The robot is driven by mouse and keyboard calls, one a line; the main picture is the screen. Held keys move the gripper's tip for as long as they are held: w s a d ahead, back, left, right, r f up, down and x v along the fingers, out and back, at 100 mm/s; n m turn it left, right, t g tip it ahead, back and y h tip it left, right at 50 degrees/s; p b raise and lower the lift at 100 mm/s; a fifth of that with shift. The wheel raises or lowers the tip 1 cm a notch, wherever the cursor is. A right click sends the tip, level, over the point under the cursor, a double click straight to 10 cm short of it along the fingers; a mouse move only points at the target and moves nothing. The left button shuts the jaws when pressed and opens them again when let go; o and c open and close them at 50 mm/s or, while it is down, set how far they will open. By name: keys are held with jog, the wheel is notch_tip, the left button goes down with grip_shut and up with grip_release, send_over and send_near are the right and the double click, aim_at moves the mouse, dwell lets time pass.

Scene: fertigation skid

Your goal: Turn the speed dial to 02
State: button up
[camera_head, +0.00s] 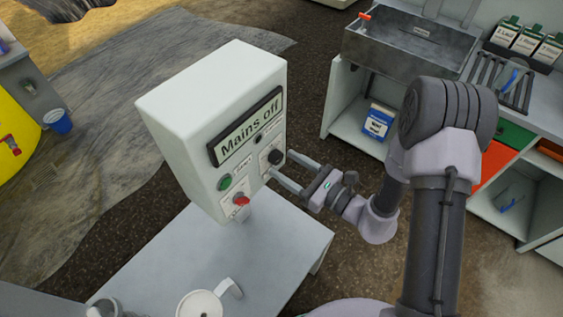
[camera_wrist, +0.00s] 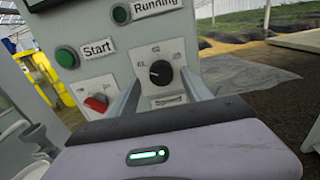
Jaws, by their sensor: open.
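The speed dial (camera_wrist: 160,73) is a round black knob on a white plate, with small numbers around it and a label below. The 02 mark (camera_wrist: 155,49) is above the knob. A pale mark shows on the knob's left part, seemingly toward the left-hand number, but it is small. In the head view the dial (camera_head: 275,157) is on the right of the control box front. My gripper (camera_head: 281,165) is open, one finger on each side of the dial. In the wrist view the fingers (camera_wrist: 162,80) flank it; I cannot tell whether they touch it.
The white control box (camera_head: 190,100) has a display reading "Mains off" (camera_head: 248,125). Left of the dial are a green Start button (camera_wrist: 66,57) and a red switch (camera_wrist: 97,103). A Running lamp (camera_wrist: 120,14) is above. A grey table (camera_head: 170,260) is below.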

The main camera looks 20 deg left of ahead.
jog(key=shift+x, duration=1.2)
jog(key=shift+w, duration=0.15)
jog(key=shift+c, duration=0.3)
grip_shut()
jog(key=m+p, duration=0.3)
jog(key=m, duration=0.2)
jog(key=shift+r+m, duration=0.15)
jog(key=shift+m, duration=0.25)
jog(key=m+p, duration=0.3)
jog(key=m, duration=0.2)
jog(key=shift+m+p, duration=0.3)
jog(key=shift+m, duration=0.4)
